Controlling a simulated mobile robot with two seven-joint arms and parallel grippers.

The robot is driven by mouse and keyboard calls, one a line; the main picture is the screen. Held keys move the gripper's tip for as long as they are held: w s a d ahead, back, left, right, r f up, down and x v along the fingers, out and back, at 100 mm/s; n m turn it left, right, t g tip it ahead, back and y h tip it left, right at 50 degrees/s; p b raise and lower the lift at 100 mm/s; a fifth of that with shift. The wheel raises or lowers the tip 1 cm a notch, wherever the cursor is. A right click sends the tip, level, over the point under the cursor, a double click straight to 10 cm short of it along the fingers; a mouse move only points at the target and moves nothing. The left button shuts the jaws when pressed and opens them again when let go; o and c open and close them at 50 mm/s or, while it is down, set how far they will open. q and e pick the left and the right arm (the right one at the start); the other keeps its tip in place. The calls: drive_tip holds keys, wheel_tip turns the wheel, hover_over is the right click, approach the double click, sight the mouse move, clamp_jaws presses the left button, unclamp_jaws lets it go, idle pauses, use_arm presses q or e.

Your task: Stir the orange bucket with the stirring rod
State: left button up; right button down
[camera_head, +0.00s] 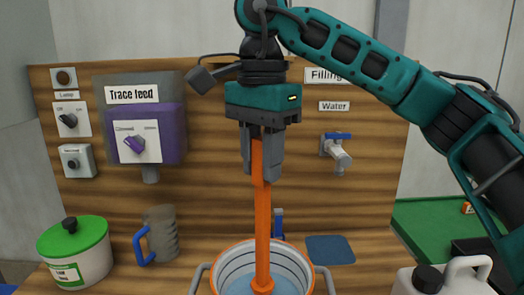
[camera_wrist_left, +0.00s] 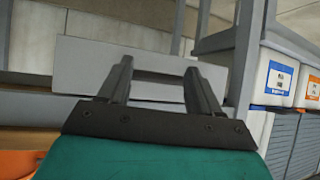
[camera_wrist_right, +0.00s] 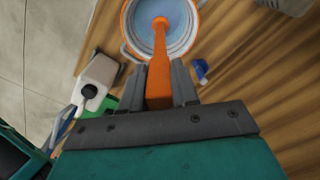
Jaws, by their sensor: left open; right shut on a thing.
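The orange stirring rod (camera_head: 262,215) hangs upright from my right gripper (camera_head: 262,165), which is shut on its upper end. The rod's lower end is inside the orange bucket (camera_head: 222,284), at the blue liquid. The bucket has an orange rim, grey side handles and marked lines inside. In the right wrist view the rod (camera_wrist_right: 160,60) runs from between the fingers (camera_wrist_right: 158,88) into the bucket (camera_wrist_right: 126,25). My left gripper (camera_wrist_left: 158,85) is open and empty in the left wrist view, away from the bucket. It is not in the head view.
A green-lidded tub (camera_head: 75,250) and a grey mug (camera_head: 162,235) stand left of the bucket. A white canister (camera_head: 455,278) is at the front right. The back board carries the trace feed box (camera_head: 140,120) and water tap (camera_head: 337,150). A blue pad (camera_head: 330,250) lies right of the bucket.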

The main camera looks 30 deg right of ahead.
use_arm(q)
drive_tip(key=shift+h, duration=0.4)
drive_tip(key=shift+w+d+f+b, duration=0.25)
drive_tip(key=shift+f+b, duration=0.45)
drive_tip(key=shift+b, duration=0.35)
drive_tip(key=shift+w+d+f+b, duration=0.1)
drive_tip(key=shift+d+f+b, duration=0.2)
drive_tip(key=shift+f+b, duration=0.6)
drive_tip(key=shift+w+d+f+b, duration=0.25)
drive_tip(key=shift+f+b, duration=0.3)
drive_tip(key=shift+b, duration=0.6)
use_arm(e)
wheel_tip(320, 180, down, 10)
drive_tip(key=shift+r, duration=0.2)
use_arm(q)
drive_tip(key=shift+d+r, duration=0.1)
